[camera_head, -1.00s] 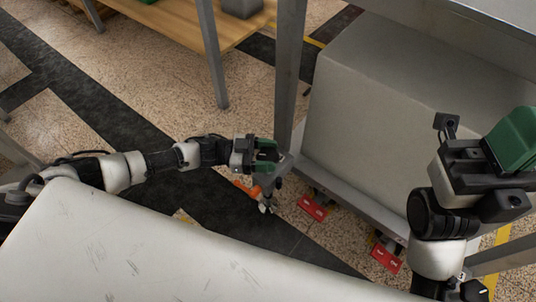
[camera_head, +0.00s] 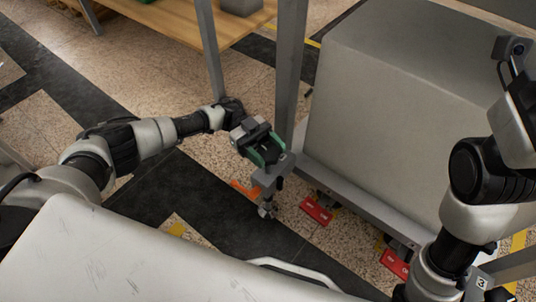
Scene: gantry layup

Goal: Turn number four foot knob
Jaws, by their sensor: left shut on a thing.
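My left gripper (camera_head: 268,157), with green fingers, is at the lower end of a grey post. It is shut on the foot knob, which the fingers mostly hide. Just below it is a grey bracket (camera_head: 267,178) with a threaded foot (camera_head: 267,209) reaching down to the floor. An orange part (camera_head: 244,189) shows just left of the bracket. My right arm is at the right edge, and its gripper is outside the picture.
A large grey block (camera_head: 385,110) stands on a low frame right of the post (camera_head: 289,70). Red tags (camera_head: 316,210) and (camera_head: 394,262) sit along the frame's lower edge. A wooden table (camera_head: 180,22) is at the back. Open floor lies left of the post.

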